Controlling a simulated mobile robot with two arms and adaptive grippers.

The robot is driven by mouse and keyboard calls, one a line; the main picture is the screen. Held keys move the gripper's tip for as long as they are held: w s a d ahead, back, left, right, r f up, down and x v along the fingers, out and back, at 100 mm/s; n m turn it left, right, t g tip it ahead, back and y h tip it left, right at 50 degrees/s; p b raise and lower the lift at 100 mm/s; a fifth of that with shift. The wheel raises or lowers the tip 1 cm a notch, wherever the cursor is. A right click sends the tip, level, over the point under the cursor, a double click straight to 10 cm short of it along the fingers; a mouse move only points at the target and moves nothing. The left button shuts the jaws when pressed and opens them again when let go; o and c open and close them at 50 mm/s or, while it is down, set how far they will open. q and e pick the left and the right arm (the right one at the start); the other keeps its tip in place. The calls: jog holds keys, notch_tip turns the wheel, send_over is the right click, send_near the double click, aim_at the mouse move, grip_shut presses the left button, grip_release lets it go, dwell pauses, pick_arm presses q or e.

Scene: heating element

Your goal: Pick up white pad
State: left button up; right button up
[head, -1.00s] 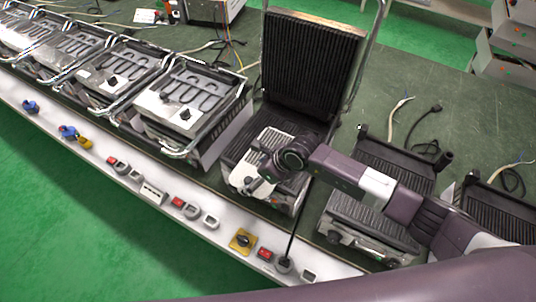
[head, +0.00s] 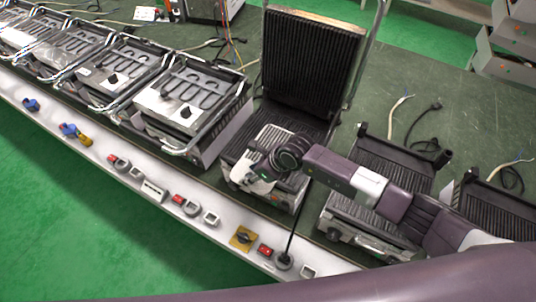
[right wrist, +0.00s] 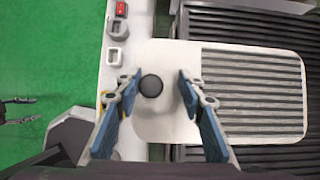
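The white pad (right wrist: 160,122) lies flat on the lower plate of the open grill; it has a grey ribbed area and a round black knob (right wrist: 151,86). In the head view its far part shows (head: 281,136), and my right gripper hides much of the rest. My right gripper (right wrist: 159,86) is open, its blue-padded fingers on either side of the knob; contact with it cannot be told. A dark two-pronged shape at the left edge of the right wrist view looks like my left gripper (right wrist: 28,109), prongs apart and empty above the green floor.
The grill's ribbed lid (head: 311,62) stands upright behind the pad. Heater units (head: 187,103) are on the left, and more grills (head: 370,222) on the right. A white ledge (head: 225,238) with switches and knobs runs along the front.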

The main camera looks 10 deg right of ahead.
jog(key=shift+d+f, duration=0.15)
grip_shut()
